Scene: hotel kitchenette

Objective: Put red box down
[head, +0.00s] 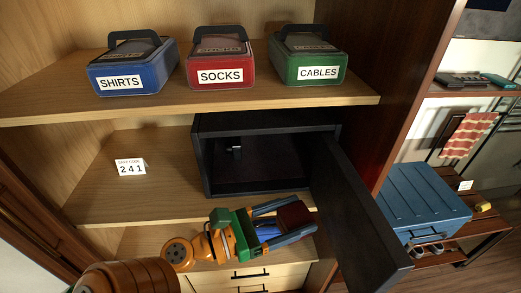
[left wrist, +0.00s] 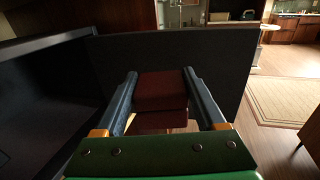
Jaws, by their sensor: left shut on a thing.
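A small dark red box (head: 294,215) is held between the two blue-grey fingers of my left gripper (head: 286,222). In the left wrist view the red box (left wrist: 162,90) sits between both fingers of the left gripper (left wrist: 162,88), which are shut on it. The gripper and box are in the air in front of the open black safe (head: 208,165), below its opening and left of its door. The safe's visible interior looks empty. My right gripper is not in view.
The safe door (head: 360,210) swings out to the right, close to the held box. A code card (head: 131,167) stands on the middle shelf (head: 100,200), left of the safe. Blue (head: 130,75), red (head: 220,72) and green (head: 307,70) labelled boxes stand on the upper shelf.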

